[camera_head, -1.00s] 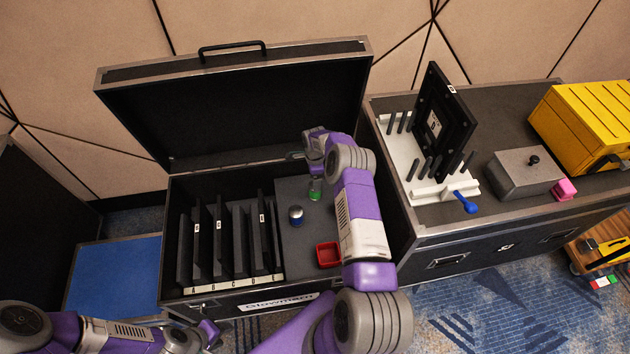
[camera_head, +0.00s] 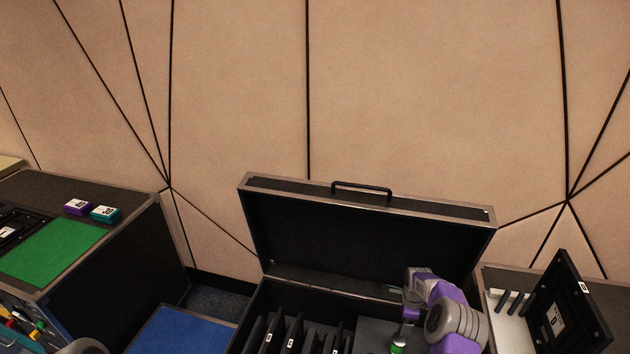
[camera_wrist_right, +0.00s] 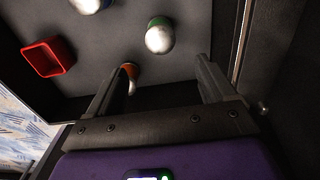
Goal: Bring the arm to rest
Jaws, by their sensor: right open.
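My right arm reaches over the open black case (camera_head: 370,238) at the lower right of the head view. My right gripper (camera_wrist_right: 155,76) is open in the right wrist view, with its two dark fingers apart and nothing held between them. An orange and silver knob-like piece (camera_wrist_right: 129,76) shows between the fingers, close to the left one; whether they touch it I cannot tell. A green and silver piece (camera_wrist_right: 159,36) lies beyond the fingertips. It also shows in the head view (camera_head: 398,348) below the right hand. My left gripper is out of the head view.
A red square tray (camera_wrist_right: 48,57) and a blue and silver piece (camera_wrist_right: 88,4) are in the case. Black panels (camera_head: 290,335) stand in its slots. A black framed panel (camera_head: 567,312) stands on the right case. A green mat (camera_head: 50,250) lies on the left case.

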